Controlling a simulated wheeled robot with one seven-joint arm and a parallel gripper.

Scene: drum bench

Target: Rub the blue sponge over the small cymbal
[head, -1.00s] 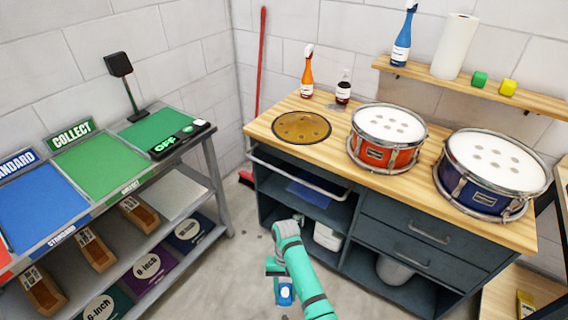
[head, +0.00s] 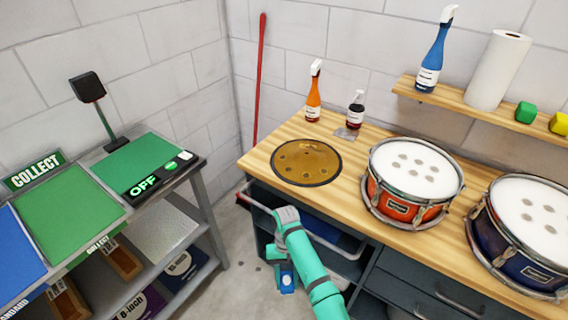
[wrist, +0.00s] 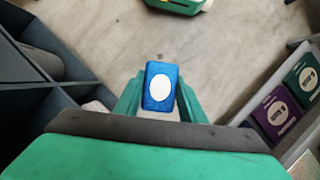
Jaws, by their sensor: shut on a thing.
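The small cymbal (head: 306,162) is a flat golden-brown disc with several dark spots. It lies on the wooden bench top, left of the red drum. My gripper (head: 286,280) is low in front of the bench, below the level of its top and apart from the cymbal. In the wrist view my gripper (wrist: 160,105) is shut on the blue sponge (wrist: 161,72), which has a white oval on its face. The sponge also shows as a small blue patch in the head view (head: 287,284).
A red drum (head: 411,180) and a blue drum (head: 530,230) stand right of the cymbal. An orange spray bottle (head: 313,95) and a dark bottle (head: 355,115) stand behind it. A rail (head: 262,200) runs along the bench front. The collect table (head: 70,215) is at left.

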